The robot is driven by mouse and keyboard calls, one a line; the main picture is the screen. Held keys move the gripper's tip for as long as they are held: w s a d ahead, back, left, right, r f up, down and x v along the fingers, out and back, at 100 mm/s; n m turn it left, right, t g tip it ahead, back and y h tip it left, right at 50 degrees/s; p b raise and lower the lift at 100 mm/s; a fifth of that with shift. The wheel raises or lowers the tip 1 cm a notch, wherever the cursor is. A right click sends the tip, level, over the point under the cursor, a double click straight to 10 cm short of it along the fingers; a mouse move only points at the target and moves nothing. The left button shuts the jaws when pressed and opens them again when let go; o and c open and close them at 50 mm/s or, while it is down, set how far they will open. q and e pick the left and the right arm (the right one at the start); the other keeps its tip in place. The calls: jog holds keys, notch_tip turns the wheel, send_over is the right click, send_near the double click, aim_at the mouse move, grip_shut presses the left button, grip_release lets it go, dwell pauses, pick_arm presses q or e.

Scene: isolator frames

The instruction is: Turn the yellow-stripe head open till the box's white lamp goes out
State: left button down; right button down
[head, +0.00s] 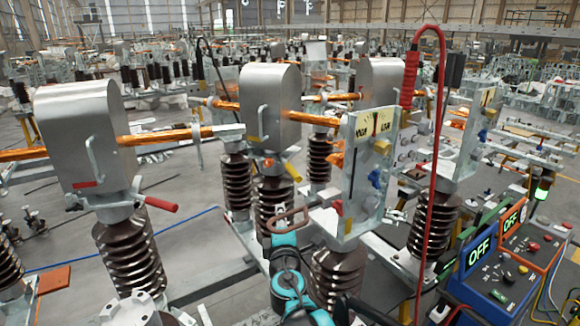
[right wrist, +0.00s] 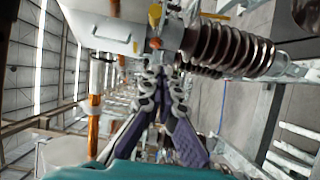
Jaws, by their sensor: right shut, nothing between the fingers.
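The yellow-stripe head is the middle grey metal hood (head: 270,105), with a small yellow stripe low on its front. A yellow handle (head: 291,171) sticks out at its base above brown ribbed insulators. In the right wrist view the hood (right wrist: 100,27) is at the top, with a yellow part (right wrist: 155,14) beside it. My right gripper (head: 289,219) is shut and empty, below the yellow handle in the head view. Its closed fingers (right wrist: 158,76) point toward the hood's base; contact is unclear.
A red-stripe head (head: 84,135) with a red handle (head: 160,203) stands at left. A gauge panel (head: 368,150) with coloured knobs stands right of my gripper. A red cable (head: 436,130) arches beside it. Copper bars (head: 165,136) run between heads.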

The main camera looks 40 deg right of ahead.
pick_arm(q)
jog(key=shift+s+r, duration=0.15)
jog(key=shift+r, duration=0.25)
pick_arm(e)
jog(key=w+d+r+n, duration=0.1)
jog(key=w+d, duration=0.6)
jog(key=d, duration=0.2)
jog(key=shift+w+d+r, duration=0.2)
jog(key=shift+w+r, duration=0.15)
jog(key=shift+r, duration=0.05)
pick_arm(q)
jog(key=shift+f, duration=0.1)
